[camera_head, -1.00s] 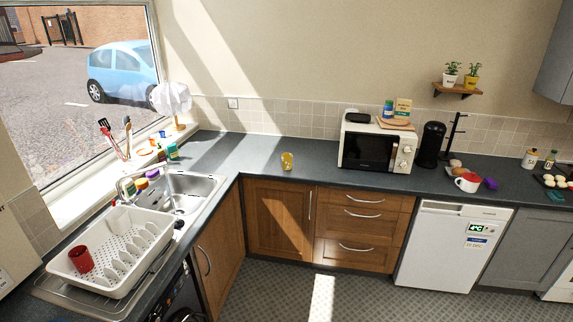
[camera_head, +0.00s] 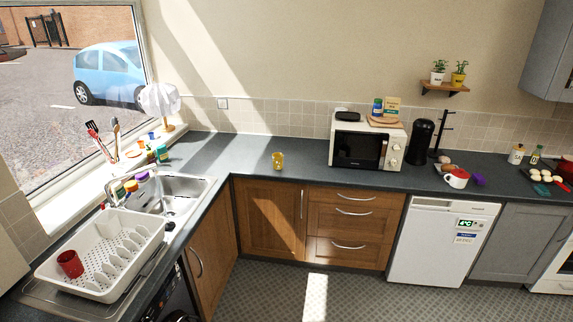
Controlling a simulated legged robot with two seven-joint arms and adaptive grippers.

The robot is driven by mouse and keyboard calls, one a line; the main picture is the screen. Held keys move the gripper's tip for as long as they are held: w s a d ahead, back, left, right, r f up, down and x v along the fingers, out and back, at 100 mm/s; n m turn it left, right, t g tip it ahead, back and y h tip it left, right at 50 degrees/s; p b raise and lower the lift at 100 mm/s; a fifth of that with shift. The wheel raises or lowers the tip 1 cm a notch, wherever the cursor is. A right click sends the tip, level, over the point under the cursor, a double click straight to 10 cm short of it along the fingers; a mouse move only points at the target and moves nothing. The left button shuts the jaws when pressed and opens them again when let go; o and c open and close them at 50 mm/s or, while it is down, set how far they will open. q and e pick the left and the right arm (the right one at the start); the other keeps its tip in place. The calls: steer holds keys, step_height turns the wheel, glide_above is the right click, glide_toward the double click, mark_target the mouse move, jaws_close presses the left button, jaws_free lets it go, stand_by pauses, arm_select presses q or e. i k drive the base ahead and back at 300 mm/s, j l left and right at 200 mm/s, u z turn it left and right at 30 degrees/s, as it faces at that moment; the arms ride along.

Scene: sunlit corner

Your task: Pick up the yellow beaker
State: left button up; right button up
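The yellow beaker (camera_head: 278,160) stands upright on the dark worktop (camera_head: 240,158), near its front edge and left of the microwave. Worktop around it is bare. Neither of my grippers shows in the head view.
A white microwave (camera_head: 366,145) stands right of the beaker. The sink (camera_head: 172,194) and a white dish rack (camera_head: 100,255) with a red cup (camera_head: 70,264) are at left. A red-and-white mug (camera_head: 457,179) is at right. Wooden cupboards (camera_head: 268,220) front the worktop; the floor (camera_head: 270,290) before them is clear.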

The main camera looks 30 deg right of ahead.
mark_target(278, 162)
steer(key=i+l+z, duration=0.1)
steer(key=z, duration=0.25)
steer(key=i+z, duration=0.15)
steer(key=z, duration=0.25)
steer(key=i+z, duration=0.15)
steer(key=z, duration=0.2)
